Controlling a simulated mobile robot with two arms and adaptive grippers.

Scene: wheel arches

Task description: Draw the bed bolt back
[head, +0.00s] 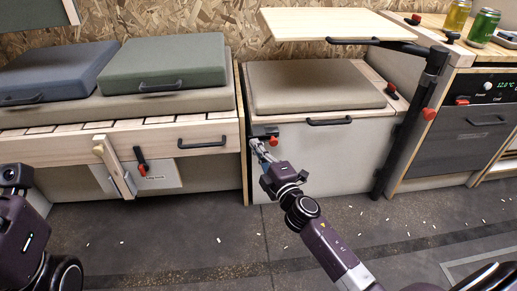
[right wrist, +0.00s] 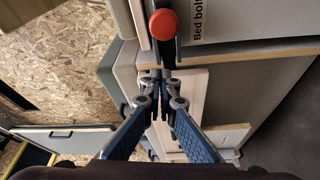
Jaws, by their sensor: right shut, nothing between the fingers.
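The bed bolt's red knob (head: 273,141) sits on a black fitting (head: 262,130) at the top left of the pale seat box front. In the right wrist view the red knob (right wrist: 162,24) is at the top, on a black bar, beside a panel printed "Bed bolt" (right wrist: 198,20). My right gripper (head: 259,148) is close to the knob's left in the head view. In the right wrist view its fingertips (right wrist: 160,84) are together and empty, below the knob in the picture and apart from it. My left arm shows at the left edge; its fingers do not show.
The slatted bed with blue (head: 55,74) and green cushions (head: 163,62) stands left. Another red-handled latch (head: 142,169) is on its front. A wooden tabletop (head: 330,23) on a black post (head: 412,120) overhangs the seat cushion (head: 310,86). The dark floor (head: 200,235) in front is open.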

